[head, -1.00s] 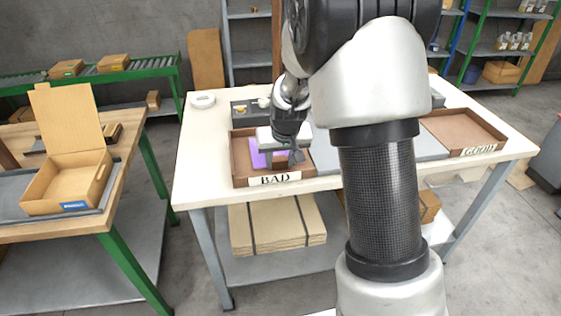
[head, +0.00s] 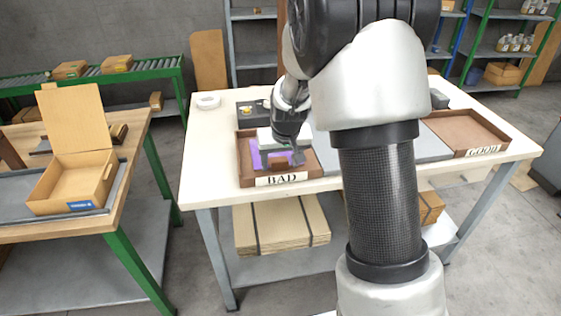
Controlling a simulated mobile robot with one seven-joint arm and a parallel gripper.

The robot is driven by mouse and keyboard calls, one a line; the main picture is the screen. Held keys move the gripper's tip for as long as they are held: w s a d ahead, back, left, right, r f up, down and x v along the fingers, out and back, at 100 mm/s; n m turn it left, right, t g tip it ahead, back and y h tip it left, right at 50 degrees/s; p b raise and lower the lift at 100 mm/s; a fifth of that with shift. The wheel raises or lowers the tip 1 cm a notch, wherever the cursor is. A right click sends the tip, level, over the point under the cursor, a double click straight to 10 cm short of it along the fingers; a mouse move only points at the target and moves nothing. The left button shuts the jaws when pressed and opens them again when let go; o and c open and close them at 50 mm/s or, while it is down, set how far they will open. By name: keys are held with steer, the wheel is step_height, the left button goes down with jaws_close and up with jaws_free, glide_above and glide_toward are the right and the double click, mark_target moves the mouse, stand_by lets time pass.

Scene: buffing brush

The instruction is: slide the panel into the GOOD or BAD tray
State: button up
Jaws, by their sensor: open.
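A purple panel (head: 257,158) lies in the brown BAD tray (head: 247,181) at the front left of the white table. My gripper (head: 297,158) is over this tray, at the right side of the panel, and is open. My gripper and wrist hide part of the panel, and I cannot tell whether they touch it. The GOOD tray (head: 462,130) at the right of the table looks empty.
The white table (head: 208,160) has a grey mat (head: 428,148) between the trays, partly behind my arm. A dark box with a yellow button (head: 246,112) and a small white device (head: 208,101) stand behind the BAD tray. An open cardboard box (head: 82,185) is on the left bench.

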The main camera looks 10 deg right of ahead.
steer(key=p+v, duration=0.2)
steer(key=v, duration=1.5)
steer(key=shift+r+p, duration=0.25)
steer(key=shift+p, duration=0.05)
steer(key=s+r+t, duration=0.1)
steer(key=s+r, duration=0.2)
steer(key=s, duration=0.9)
steer(key=s+r, duration=0.3)
steer(key=s, duration=0.9)
step_height(320, 180, up, 12)
steer(key=p, duration=1.2)
steer(key=shift+w, duration=0.15)
steer(key=shift+d, duration=0.1)
